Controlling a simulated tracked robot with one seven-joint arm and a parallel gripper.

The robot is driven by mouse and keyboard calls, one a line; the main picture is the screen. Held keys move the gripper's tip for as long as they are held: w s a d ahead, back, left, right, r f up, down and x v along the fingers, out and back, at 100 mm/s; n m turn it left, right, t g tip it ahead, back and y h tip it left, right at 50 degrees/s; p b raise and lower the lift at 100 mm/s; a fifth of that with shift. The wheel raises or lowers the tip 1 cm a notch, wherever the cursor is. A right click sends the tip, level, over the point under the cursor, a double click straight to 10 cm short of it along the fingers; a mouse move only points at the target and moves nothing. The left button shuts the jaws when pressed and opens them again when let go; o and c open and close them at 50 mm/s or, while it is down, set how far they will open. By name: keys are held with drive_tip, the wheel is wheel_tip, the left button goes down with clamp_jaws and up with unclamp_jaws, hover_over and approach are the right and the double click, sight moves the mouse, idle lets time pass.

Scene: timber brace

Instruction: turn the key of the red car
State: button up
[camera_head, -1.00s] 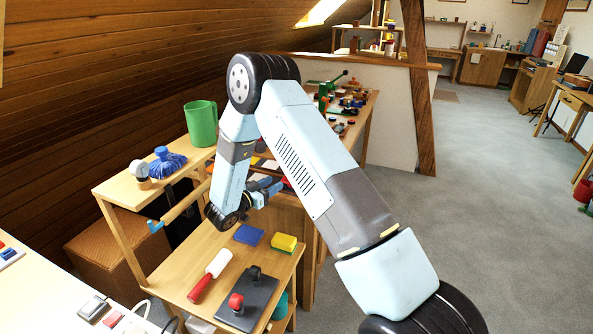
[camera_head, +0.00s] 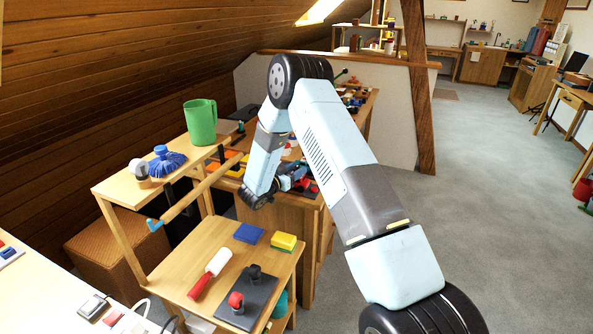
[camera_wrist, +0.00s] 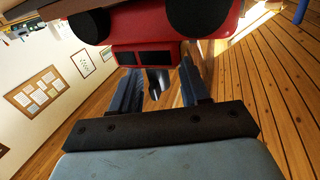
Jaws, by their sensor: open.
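The red car (camera_wrist: 150,28) fills the top of the wrist view, with its black wheels and a red panel with dark windows facing me. A small grey piece, which looks like its key (camera_wrist: 157,82), sticks out from the car between my fingers. My gripper (camera_wrist: 158,78) is open, with one dark finger on each side of that piece; I cannot tell whether either touches it. In the head view my gripper (camera_head: 292,182) is at the workbench beside a red and black shape (camera_head: 309,189), likely the car, partly hidden by my arm.
A wooden shelf with a green mug (camera_head: 201,123) and a blue bundle (camera_head: 166,162) stands left of my arm. A lower cart top holds a roller (camera_head: 210,273), a yellow sponge (camera_head: 284,241) and a dark board (camera_head: 250,302).

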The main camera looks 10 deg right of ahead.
drive_tip(key=shift+w+d, duration=0.2)
drive_tip(key=shift+d, duration=0.15)
clamp_jaws()
idle(0.3)
